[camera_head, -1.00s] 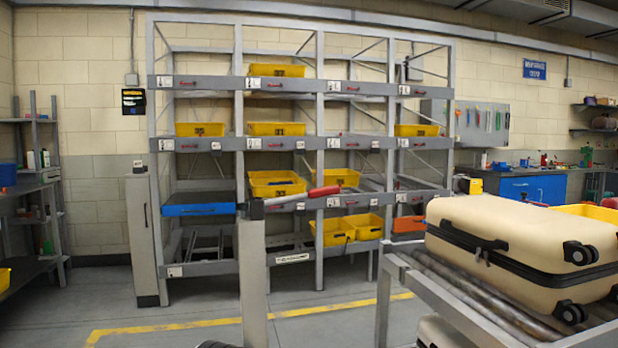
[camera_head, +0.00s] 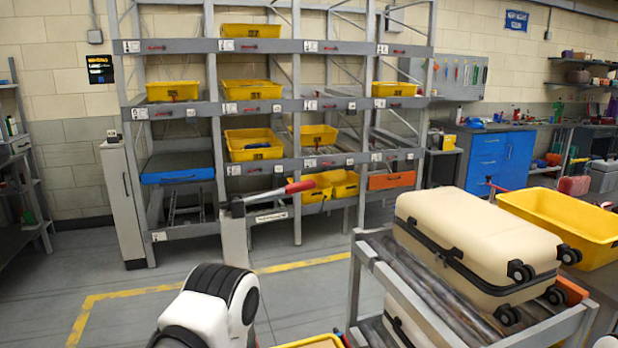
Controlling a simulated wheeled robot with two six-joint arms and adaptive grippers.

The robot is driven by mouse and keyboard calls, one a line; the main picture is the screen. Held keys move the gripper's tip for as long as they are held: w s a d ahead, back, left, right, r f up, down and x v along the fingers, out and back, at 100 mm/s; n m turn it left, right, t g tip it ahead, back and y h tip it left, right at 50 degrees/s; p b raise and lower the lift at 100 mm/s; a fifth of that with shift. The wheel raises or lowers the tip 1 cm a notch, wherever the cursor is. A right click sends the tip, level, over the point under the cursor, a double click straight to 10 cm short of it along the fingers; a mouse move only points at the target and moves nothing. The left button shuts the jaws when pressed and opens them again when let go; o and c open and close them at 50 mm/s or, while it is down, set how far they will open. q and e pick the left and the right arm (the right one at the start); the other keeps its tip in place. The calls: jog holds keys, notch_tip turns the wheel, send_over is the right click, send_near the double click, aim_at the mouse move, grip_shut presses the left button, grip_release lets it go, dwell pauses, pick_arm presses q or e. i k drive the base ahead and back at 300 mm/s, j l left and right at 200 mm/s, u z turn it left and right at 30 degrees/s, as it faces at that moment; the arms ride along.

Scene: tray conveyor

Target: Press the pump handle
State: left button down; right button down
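The pump handle (camera_head: 300,187) is a lever with a red grip on top of a grey post (camera_head: 234,238), left of the middle of the head view. The lever points right and tilts slightly upward. A white and black link of my arm shows at the bottom, in front of and below the post, apart from the lever in the picture. Neither gripper's fingers are in view.
A shelf rack (camera_head: 268,108) with several yellow bins stands behind the post. A cream suitcase (camera_head: 475,235) lies on a roller conveyor (camera_head: 382,270) at right, beside a yellow tray (camera_head: 560,222). A blue cabinet (camera_head: 500,160) is farther back. Floor left of the post is clear.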

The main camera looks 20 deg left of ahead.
aim_at(308, 184)
jog(key=j+z, duration=0.45)
jog(key=i+j+z, duration=0.1)
jog(key=j+z, duration=0.55)
jog(key=z, duration=0.2)
jog(key=k+j, duration=0.1)
jog(key=j, duration=0.3)
jog(key=k+j+z, duration=0.1)
jog(key=j, duration=0.35)
jog(key=k+j, duration=0.15)
jog(key=j, duration=0.25)
jog(key=k+j+z, duration=0.1)
jog(key=j, duration=0.3)
jog(key=k+j, duration=0.15)
jog(key=j, duration=0.25)
jog(key=k+j+z, duration=0.1)
jog(key=j, duration=0.3)
jog(key=k, duration=0.05)
